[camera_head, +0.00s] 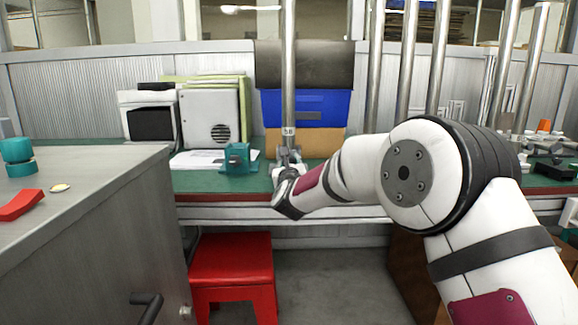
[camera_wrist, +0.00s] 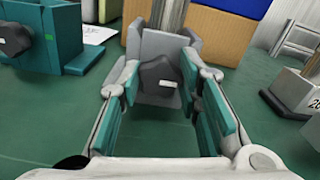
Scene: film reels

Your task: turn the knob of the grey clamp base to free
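The grey clamp base (camera_wrist: 147,43) stands upright ahead of my gripper in the wrist view, with a metal pole rising from it. Its dark grey knob (camera_wrist: 158,70) faces me and carries a small white mark on its lower right part. My gripper (camera_wrist: 161,82) is open, with one teal-padded finger on each side of the knob. Gaps show between the pads and the knob; I cannot tell any contact. In the head view my gripper (camera_head: 287,172) is at the bench's front edge, largely hiding the base under the pole (camera_head: 288,70).
A teal clamp base (camera_wrist: 62,40) with a dark knob stands close on the left, also in the head view (camera_head: 238,158). Another grey base (camera_wrist: 297,90) is at the right. A blue bin (camera_head: 312,107) stands behind. A red stool (camera_head: 231,265) is below the bench.

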